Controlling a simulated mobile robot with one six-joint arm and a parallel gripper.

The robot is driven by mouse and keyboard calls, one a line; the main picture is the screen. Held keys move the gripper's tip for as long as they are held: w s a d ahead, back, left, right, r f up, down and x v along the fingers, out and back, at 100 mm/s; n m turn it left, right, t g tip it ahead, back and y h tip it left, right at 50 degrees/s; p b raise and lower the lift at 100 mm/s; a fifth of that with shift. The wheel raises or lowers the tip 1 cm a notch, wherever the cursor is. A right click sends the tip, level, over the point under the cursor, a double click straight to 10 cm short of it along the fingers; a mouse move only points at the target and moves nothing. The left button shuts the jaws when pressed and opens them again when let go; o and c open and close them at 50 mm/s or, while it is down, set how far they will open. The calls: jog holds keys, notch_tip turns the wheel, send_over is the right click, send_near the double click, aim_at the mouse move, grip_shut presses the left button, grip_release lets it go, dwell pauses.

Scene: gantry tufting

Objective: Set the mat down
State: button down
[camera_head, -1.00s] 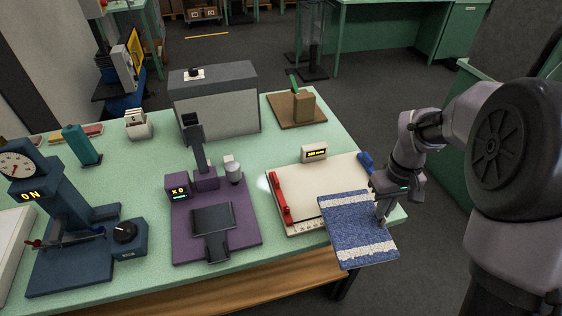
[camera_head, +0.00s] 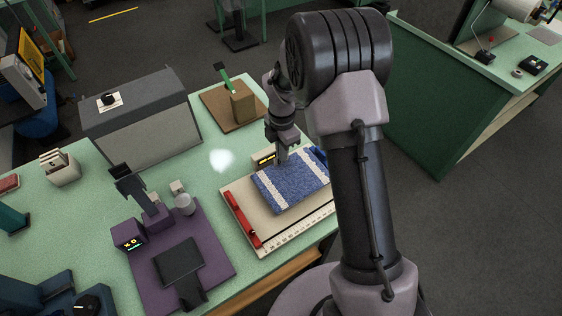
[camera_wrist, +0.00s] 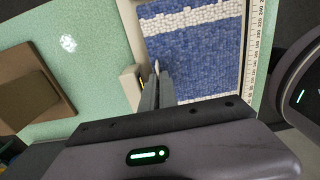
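The mat (camera_head: 292,186) is a blue woven rectangle with white bands. It lies flat over the cream board (camera_head: 232,191), which has a ruled scale along its front edge. I cannot tell whether the mat touches the board or hangs just above it. My gripper (camera_head: 281,163) is at the mat's back edge, next to the small lit display (camera_head: 264,157). In the wrist view my gripper (camera_wrist: 157,75) has its fingers close together at the edge of the mat (camera_wrist: 195,60), seemingly pinching it. The exact grip is partly hidden.
A purple scale stand (camera_head: 210,250) is to the left. A brown board with a block (camera_head: 240,103) and a grey box (camera_head: 145,125) stand behind.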

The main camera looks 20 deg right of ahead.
notch_tip(320, 180, down, 3)
jog(key=shift+f+b, duration=0.1)
jog(key=shift+b, duration=0.2)
jog(key=shift+r, duration=0.2)
jog(key=shift+f, duration=0.1)
jog(key=c, duration=2)
grip_release()
jog(key=o, duration=0.4)
jog(key=shift+w, duration=0.1)
jog(key=shift+c, duration=0.2)
